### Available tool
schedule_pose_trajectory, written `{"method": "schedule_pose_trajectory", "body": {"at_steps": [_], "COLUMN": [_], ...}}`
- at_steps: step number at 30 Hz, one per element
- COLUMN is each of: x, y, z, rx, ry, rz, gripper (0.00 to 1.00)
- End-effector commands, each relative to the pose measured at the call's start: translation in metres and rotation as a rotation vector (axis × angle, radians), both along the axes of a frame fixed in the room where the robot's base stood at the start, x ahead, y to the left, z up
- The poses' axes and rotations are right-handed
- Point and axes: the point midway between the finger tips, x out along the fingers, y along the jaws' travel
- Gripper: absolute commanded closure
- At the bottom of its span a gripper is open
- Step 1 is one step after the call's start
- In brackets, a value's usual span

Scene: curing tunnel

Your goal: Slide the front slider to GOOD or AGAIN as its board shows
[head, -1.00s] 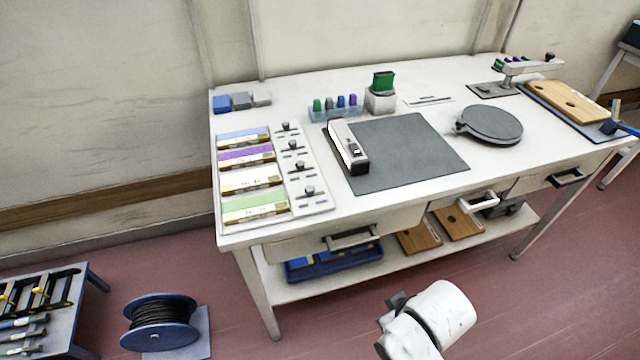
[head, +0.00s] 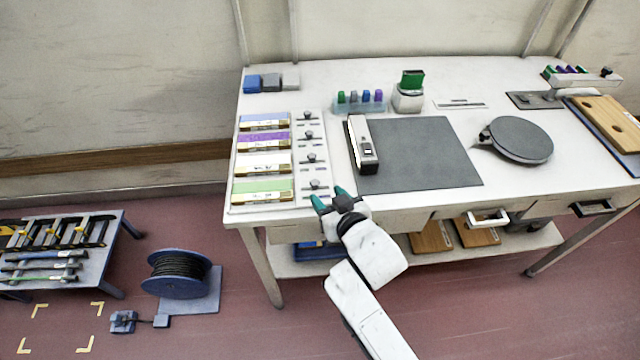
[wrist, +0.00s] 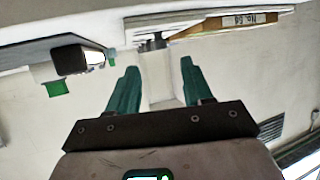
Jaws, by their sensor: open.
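A white panel (head: 318,125) at the table's left end carries several label boards with a column of black-knobbed sliders beside them. The front board (head: 262,189) is light green with a wood-brown edge; its writing is too small to read. The front slider (head: 315,184) is beside it, at the panel's near right corner, and its stop marks are not legible. My gripper (head: 329,197) is open and empty at the table's front edge, just short of the front slider. In the wrist view, a dark slider knob (wrist: 153,42) shows beyond and between the green fingertips (wrist: 160,75).
A stapler-like device (head: 362,145) stands on a dark grey mat (head: 430,150) right of the sliders. Coloured blocks (head: 270,82) lie behind the panel. A cable reel (head: 180,275) stands on the floor at left.

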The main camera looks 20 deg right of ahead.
Motion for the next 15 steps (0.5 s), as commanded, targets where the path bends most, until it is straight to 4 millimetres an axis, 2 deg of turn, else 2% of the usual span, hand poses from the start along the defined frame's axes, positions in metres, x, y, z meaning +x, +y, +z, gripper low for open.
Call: {"method": "schedule_pose_trajectory", "body": {"at_steps": [1, 6, 15], "x": [0.010, 0.035, 0.056], "y": [0.000, 0.000, 0.000], "z": [-0.002, -0.013, -0.023], "rx": [0.000, 0.000, 0.000], "ry": [0.001, 0.001, 0.001], "rz": [-0.001, 0.000, -0.001], "gripper": [0.50, 0.50, 0.50]}}
